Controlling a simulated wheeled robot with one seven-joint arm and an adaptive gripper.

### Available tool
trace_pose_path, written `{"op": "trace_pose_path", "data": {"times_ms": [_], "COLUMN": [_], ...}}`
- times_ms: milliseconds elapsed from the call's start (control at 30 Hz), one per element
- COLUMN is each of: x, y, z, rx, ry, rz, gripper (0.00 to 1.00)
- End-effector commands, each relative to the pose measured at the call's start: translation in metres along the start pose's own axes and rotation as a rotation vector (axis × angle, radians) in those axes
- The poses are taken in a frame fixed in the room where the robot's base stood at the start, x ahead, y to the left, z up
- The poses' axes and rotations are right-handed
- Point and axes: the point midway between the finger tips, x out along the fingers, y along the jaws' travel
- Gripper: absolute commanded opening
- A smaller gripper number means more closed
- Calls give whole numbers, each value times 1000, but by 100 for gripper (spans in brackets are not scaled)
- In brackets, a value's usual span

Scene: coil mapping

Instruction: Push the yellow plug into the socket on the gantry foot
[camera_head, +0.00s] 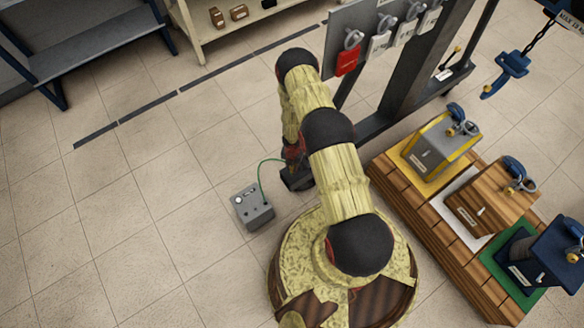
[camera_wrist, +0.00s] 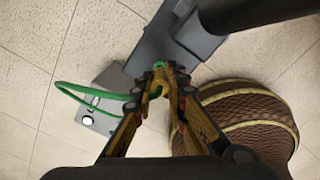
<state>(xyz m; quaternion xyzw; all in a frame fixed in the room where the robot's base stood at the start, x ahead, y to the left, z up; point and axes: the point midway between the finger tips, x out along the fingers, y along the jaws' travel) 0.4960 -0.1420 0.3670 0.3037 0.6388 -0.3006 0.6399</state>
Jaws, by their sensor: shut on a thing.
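The yellow plug (camera_wrist: 157,88) sits between the fingertips of my gripper (camera_wrist: 158,78) in the wrist view, mostly covered by the fingers. A green cable (camera_wrist: 75,90) loops from the fingertips to a grey box. In the head view my gripper (camera_head: 297,178) is low beside my arm and partly hidden by it; the plug cannot be made out there. The grey gantry foot (camera_wrist: 158,48) lies just beyond the fingertips in the wrist view. It also shows in the head view (camera_head: 372,128). I cannot make out the socket, or whether the plug touches the foot.
The grey box (camera_head: 252,207) stands on the tiled floor left of my gripper. A wooden pallet (camera_head: 462,240) with several coloured weights is at the right. Floor to the left is clear.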

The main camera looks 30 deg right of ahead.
Motion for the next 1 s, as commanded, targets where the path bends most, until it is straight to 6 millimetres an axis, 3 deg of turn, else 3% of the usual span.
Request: {"op": "trace_pose_path", "data": {"times_ms": [1000], "x": [10], "y": [0], "z": [0], "rx": [0], "ry": [0], "rz": [0], "gripper": [0]}}
